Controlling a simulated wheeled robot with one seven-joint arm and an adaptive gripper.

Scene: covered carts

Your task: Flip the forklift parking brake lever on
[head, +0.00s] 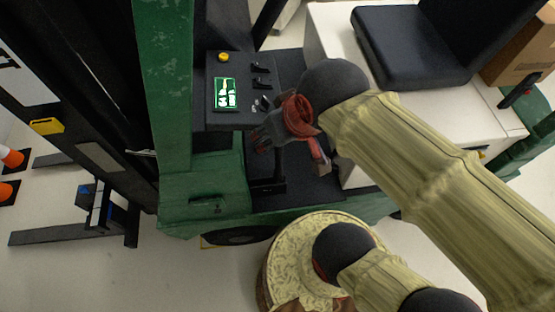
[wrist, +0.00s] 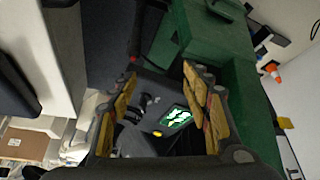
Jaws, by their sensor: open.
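A dark upright lever (wrist: 138,32) with a small red tip shows in the wrist view, near the tip of the left finger. In the head view its dark lower post (head: 268,172) rises from the forklift floor, and its top is hidden behind my gripper (head: 261,140). My gripper is open and empty beside the console's near edge. In the wrist view its fingers (wrist: 160,72) stand wide apart, with the console showing between them. I cannot tell whether a finger touches the lever, or whether this lever is the parking brake.
The console (head: 232,62) carries a yellow button (head: 223,57), a green-and-white display (head: 225,94) and small black levers (head: 261,68). The green mast frame (head: 165,90) stands left; the black seat (head: 412,45) is right. A round patterned stool-like top (head: 290,250) is below.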

